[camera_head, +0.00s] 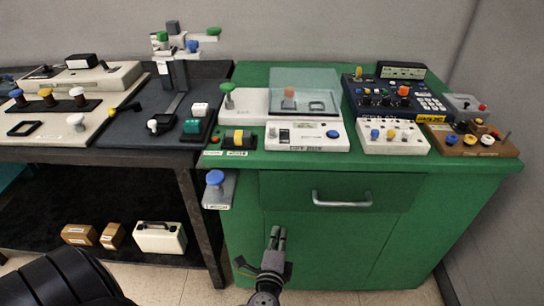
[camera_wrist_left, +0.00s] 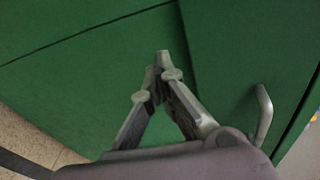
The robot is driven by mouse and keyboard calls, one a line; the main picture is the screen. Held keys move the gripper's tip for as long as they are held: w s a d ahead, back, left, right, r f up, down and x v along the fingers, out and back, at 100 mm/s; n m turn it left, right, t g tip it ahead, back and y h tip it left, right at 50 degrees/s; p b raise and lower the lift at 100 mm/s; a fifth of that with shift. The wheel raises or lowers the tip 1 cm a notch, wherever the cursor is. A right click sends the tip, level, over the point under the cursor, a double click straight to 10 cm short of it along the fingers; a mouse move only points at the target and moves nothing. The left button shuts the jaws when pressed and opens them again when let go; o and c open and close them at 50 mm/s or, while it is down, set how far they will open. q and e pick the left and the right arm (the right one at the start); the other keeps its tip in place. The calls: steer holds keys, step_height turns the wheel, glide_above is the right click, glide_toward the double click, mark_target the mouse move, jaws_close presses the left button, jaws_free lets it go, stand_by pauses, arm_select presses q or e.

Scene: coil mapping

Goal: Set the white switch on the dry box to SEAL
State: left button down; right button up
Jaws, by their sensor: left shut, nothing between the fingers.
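The dry box (camera_head: 313,143) is a white box with a labelled front panel and a clear cover (camera_head: 325,80), standing on the green cabinet top. My left gripper (camera_head: 278,233) is shut and empty, in front of the green cabinet, below the counter edge and well below the dry box. The left wrist view shows its fingertips (camera_wrist_left: 165,65) together against the green cabinet front. My right gripper is not in view.
A blue knob (camera_head: 333,134) is on the same panel. A yellow-black device (camera_head: 238,139) stands left of the box and a white knob panel (camera_head: 392,136) right. A blue-topped fixture (camera_head: 215,179) juts from the cabinet's left front. A drawer handle (camera_head: 342,199) protrudes.

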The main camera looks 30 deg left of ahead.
arm_select(q)
steer(key=s+r+n+t+y+b, duration=0.1)
steer(key=s+r+t+y+b, duration=0.1)
steer(key=r, duration=0.8)
steer(key=s+r+n+t+y+b, duration=0.1)
steer(key=s+r+t+y+b, duration=0.1)
steer(key=r, duration=0.8)
steer(key=shift+s+t+y, duration=0.4)
steer(key=shift+t+y, duration=0.2)
steer(key=shift+y, duration=0.3)
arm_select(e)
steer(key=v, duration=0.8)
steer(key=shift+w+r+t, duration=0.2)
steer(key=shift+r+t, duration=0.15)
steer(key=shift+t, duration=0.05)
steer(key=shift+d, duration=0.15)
arm_select(q)
steer(key=p, duration=0.2)
glide_toward(272, 130)
steer(key=x, duration=0.7)
steer(key=shift+w, duration=0.1)
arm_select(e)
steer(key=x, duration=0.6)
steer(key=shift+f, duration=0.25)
arm_select(q)
steer(key=shift+r, duration=0.1)
